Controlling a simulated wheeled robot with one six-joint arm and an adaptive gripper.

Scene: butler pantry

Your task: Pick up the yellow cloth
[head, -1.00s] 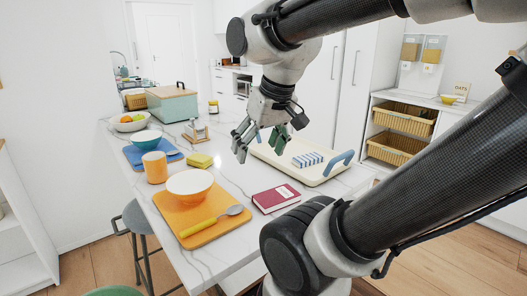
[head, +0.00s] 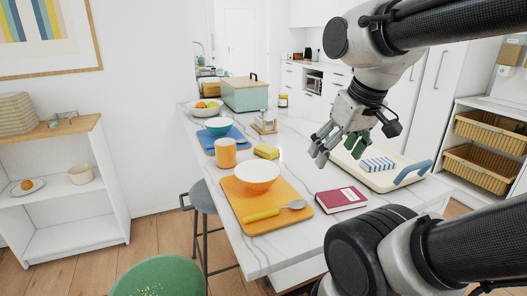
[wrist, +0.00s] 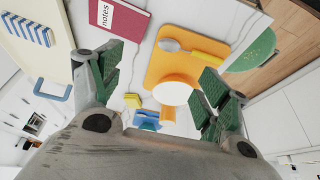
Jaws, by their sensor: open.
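The yellow cloth (head: 267,151) is a small folded block lying flat on the white marble counter, between the orange mug and the cream tray. It also shows in the wrist view (wrist: 133,101), small, between my fingers and beyond them. My gripper (head: 338,153) is open and empty. It hangs above the counter, to the right of the cloth in the head view, near the tray's left end. The green finger pads (wrist: 160,82) are spread wide in the wrist view. Nothing touches the cloth.
An orange mat (head: 242,220) bears a bowl (head: 257,178) and a spoon. The orange mug (head: 226,153), blue mat (head: 209,145), red notebook (head: 341,199) and cream tray (head: 402,184) surround the cloth. A caddy (head: 265,123) stands behind it. Bare marble lies to the cloth's right.

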